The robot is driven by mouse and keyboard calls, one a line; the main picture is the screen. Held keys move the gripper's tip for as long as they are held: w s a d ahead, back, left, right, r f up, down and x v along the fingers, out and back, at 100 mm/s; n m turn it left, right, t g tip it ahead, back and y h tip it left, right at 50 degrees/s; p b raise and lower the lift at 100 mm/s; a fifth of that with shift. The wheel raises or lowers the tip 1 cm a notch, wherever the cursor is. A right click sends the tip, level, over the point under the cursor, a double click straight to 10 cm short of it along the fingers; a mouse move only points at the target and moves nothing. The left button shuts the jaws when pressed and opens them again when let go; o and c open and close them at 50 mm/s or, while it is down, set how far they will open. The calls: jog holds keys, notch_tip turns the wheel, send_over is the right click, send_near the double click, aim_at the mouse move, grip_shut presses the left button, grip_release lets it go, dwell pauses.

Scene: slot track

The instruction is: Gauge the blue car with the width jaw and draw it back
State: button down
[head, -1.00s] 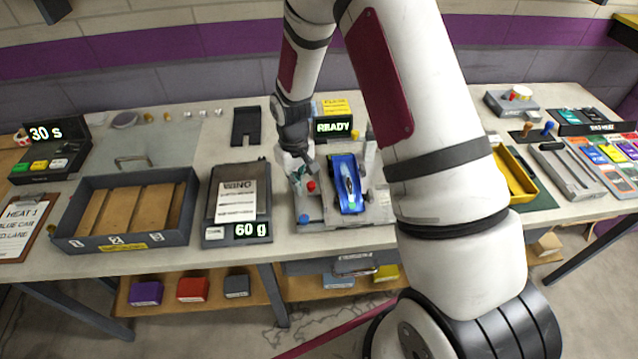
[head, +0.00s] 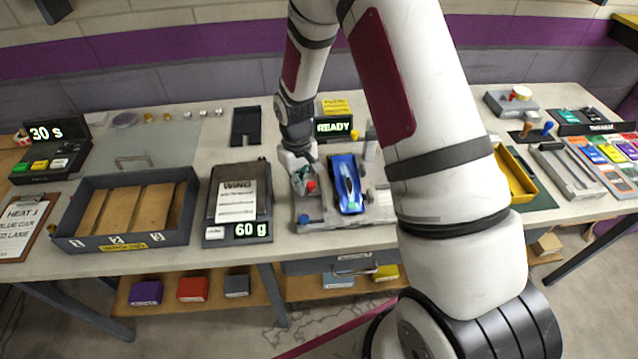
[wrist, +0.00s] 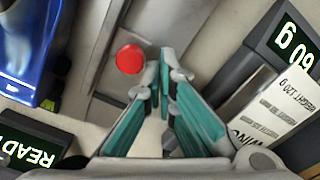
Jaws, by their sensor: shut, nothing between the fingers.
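The blue car (head: 347,186) sits on the grey gauge fixture (head: 322,217) in the head view. Its blue side (wrist: 28,50) shows at the left of the wrist view. The fixture has a red knob (head: 311,186), seen as a red disc (wrist: 130,59) in the wrist view, and a blue knob (head: 304,219). My gripper (head: 302,188) is shut and empty, with teal finger pads, just left of the red knob. In the wrist view the fingertips (wrist: 163,75) are beside the red disc; I cannot tell whether they touch it. The display behind the fixture (head: 333,126) reads READY.
A scale (head: 237,232) reading 60 g, with a WING card, stands left of the fixture. A grey tray with wooden slots (head: 65,229) is further left. A yellow tray (head: 520,186) lies to the right, past my arm. A grey post (head: 371,140) stands behind the car.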

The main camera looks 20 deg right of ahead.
aim_at(312, 184)
jog(key=shift+s+d, duration=0.25)
jog(key=shift+d, duration=0.5)
jog(key=shift+s+d, duration=0.25)
jog(key=shift+d, duration=0.5)
dwell(1.5)
jog(key=shift+w+a, duration=0.15)
jog(key=shift+a, duration=0.25)
jog(key=shift+r+p, duration=1.15)
jog(key=shift+r, duration=2.85)
jog(key=s+a+r+m+t+b, duration=0.1)
jog(key=s+r, duration=0.3)
jog(key=r, duration=0.6)
jog(key=s+r+t, duration=0.2)
jog(key=s+r, duration=0.1)
jog(key=r, duration=0.8)
jog(key=s+r+t, duration=0.1)
jog(key=s+r, duration=0.1)
jog(key=s, duration=0.3)
jog(key=s+a+r+m+b, duration=0.1)
jog(key=s+r, duration=0.2)
jog(key=s, duration=0.3)
jog(key=s+a+r+t, duration=0.1)
jog(key=s+r, duration=0.1)
jog(key=s, duration=0.4)
jog(key=shift+r+t, duration=0.2)
jog(key=shift+t, duration=0.1)
